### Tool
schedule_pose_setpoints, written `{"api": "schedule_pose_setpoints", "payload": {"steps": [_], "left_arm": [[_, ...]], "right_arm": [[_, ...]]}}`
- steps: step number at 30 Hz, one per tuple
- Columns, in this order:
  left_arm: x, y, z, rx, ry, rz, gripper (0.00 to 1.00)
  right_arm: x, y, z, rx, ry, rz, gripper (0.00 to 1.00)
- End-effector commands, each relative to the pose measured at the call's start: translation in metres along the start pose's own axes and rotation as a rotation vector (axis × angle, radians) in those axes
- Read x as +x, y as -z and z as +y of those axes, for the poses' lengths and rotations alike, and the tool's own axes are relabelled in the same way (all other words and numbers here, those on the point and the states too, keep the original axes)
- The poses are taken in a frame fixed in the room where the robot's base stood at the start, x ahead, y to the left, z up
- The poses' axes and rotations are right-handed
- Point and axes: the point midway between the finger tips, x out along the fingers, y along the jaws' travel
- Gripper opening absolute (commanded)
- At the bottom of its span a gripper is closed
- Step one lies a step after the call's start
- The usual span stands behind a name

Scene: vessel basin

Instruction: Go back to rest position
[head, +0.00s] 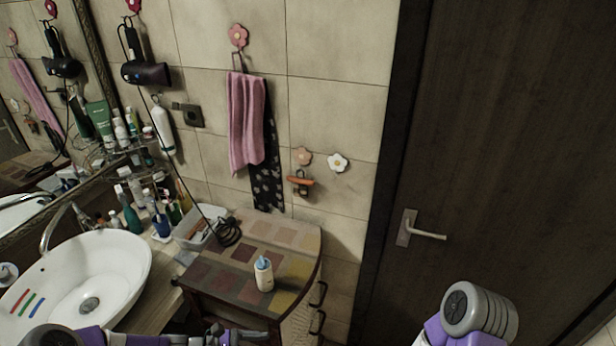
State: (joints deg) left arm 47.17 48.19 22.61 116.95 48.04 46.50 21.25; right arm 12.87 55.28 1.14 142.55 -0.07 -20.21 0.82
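My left arm comes in along the bottom edge, and its gripper (232,338) shows only in part, low in front of the wooden cabinet (225,287). Its fingers are small and dark, and I cannot tell whether they are open or shut. Part of my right arm shows at the bottom right in front of the door, but its gripper is out of view. A white bottle with a blue cap (264,275) stands upright on the patterned cabinet top, apart from my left gripper.
A white vessel basin (131,262) with red, green and blue strips inside is at the left. A plastic bin (196,232) and several bottles stand behind it. A pink towel (246,125) hangs on the wall. A dark door (500,130) with a handle (428,234) fills the right.

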Motion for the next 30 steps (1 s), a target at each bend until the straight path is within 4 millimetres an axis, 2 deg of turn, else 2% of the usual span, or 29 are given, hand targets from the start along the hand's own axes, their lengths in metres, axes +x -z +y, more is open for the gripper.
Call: {"api": "schedule_pose_setpoints", "payload": {"steps": [1, 5, 9, 12, 15, 18, 21, 30], "left_arm": [[0.012, 0.015, -0.015, 0.03, 0.047, 0.049, 0.69], [0.04, 0.06, -0.059, 0.172, 0.196, 0.218, 0.69], [0.059, 0.121, -0.114, 0.457, 0.408, 0.43, 0.69], [0.063, 0.157, -0.139, 0.713, 0.542, 0.545, 0.69], [0.065, 0.178, -0.152, 0.952, 0.634, 0.613, 0.69], [0.068, 0.188, -0.157, 1.142, 0.685, 0.642, 0.69], [0.07, 0.191, -0.158, 1.261, 0.707, 0.654, 0.69], [0.071, 0.191, -0.157, 1.313, 0.712, 0.659, 0.69]], "right_arm": [[0.005, -0.001, 0.002, 0.0, 0.0, -0.002, 0.0], [0.017, -0.001, 0.007, 0.0, 0.0, -0.003, 0.0], [0.035, 0.0, 0.013, 0.0, 0.0, -0.003, 0.0], [0.047, 0.001, 0.018, 0.0, 0.0, -0.003, 0.0], [0.056, 0.001, 0.021, 0.0, 0.0, -0.003, 0.0], [0.062, 0.001, 0.023, 0.0, 0.0, -0.003, 0.0], [0.065, 0.001, 0.025, 0.0, 0.0, -0.003, 0.0], [0.066, 0.001, 0.025, 0.0, 0.0, -0.003, 0.0]]}}
